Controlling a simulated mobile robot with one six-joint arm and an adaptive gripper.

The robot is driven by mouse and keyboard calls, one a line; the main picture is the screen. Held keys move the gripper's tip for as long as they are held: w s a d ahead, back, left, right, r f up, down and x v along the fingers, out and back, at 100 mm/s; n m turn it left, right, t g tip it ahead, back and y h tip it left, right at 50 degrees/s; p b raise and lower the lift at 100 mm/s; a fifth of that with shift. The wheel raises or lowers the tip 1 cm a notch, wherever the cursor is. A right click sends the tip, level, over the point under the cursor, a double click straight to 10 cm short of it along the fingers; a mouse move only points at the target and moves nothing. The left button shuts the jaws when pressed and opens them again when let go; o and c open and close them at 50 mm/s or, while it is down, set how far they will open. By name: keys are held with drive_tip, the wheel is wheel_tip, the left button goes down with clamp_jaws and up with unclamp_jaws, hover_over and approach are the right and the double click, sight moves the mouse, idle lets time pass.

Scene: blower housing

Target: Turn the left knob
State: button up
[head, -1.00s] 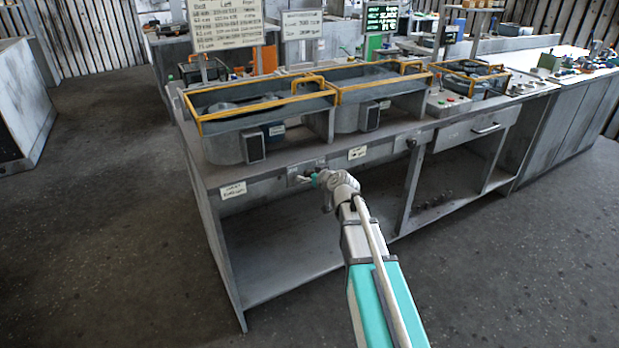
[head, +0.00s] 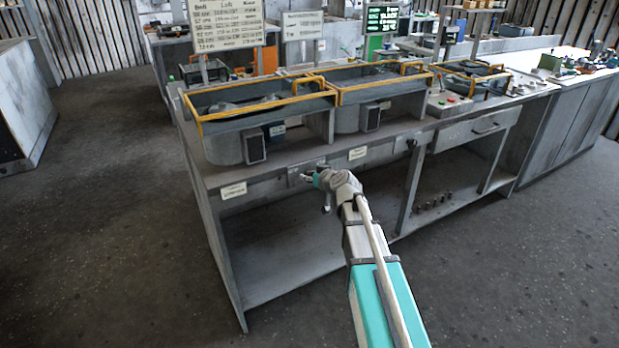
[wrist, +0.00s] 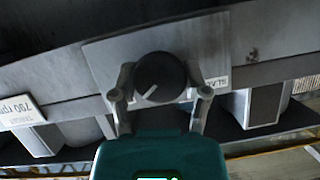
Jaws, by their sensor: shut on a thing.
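The left knob (wrist: 160,78) is a round black knob with a pale pointer line, set on a grey plate (wrist: 205,38) in the wrist view. In that view the pointer slants toward the lower left. My gripper (wrist: 160,95) has one finger on each side of the knob and is shut on it. In the head view my gripper (head: 308,178) is at the front panel of the grey workbench (head: 265,190), below the left blower housing (head: 228,148). The knob is too small to make out there.
White labels (head: 233,190) (head: 357,153) sit on the bench front on both sides of my gripper. Yellow-railed housings (head: 375,85) stand on top. An open shelf (head: 290,270) lies below. The floor (head: 110,230) at the left is clear.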

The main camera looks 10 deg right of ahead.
drive_tip(key=m+y+b, duration=0.2)
drive_tip(key=m+y, duration=0.1)
drive_tip(key=m, duration=0.1)
drive_tip(key=shift+f, duration=0.2)
drive_tip(key=shift+r+m+y+b, duration=0.1)
drive_tip(key=shift+m+y+b, duration=0.95)
drive_tip(key=shift+m, duration=0.85)
drive_tip(key=o, duration=1.2)
drive_tip(key=shift+c, duration=0.2)
